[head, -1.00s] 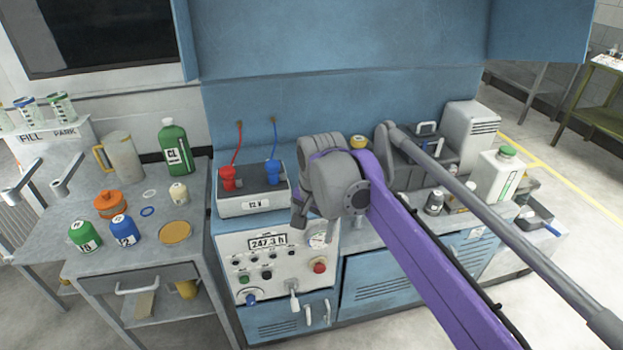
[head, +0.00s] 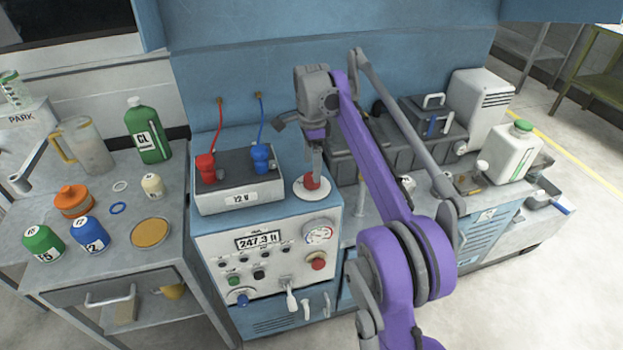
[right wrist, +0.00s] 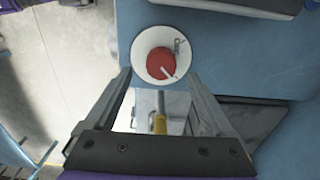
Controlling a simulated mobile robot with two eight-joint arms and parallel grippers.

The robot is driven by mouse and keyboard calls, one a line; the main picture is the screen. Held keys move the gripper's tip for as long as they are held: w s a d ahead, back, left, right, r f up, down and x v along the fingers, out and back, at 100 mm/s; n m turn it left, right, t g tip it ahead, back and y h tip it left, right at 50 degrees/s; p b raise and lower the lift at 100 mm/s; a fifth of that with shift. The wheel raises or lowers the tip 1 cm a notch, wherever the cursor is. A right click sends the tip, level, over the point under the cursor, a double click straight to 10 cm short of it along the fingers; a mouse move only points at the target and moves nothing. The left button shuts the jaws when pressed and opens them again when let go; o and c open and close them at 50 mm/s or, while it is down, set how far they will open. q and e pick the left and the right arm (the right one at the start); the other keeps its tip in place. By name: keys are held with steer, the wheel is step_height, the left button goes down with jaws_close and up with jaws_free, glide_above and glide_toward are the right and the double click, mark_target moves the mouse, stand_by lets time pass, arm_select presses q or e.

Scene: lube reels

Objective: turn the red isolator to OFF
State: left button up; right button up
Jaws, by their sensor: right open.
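The red isolator (head: 311,182) is a round red knob on a white disc, on the blue top of the control cabinet, right of the 12 V battery. My left gripper is not in view.
The battery (head: 238,186) with red and blue terminals stands left of the isolator. The control panel (head: 270,262) has a gauge, buttons and a red mushroom button (head: 318,263). A grey case (head: 435,120) and a white jug (head: 512,153) stand to the right.

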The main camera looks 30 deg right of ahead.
step_height(320, 180, down, 5)
steer(key=shift+w+f+b, duration=0.1)
steer(key=shift+b, duration=0.3)
steer(key=c, duration=1.4)
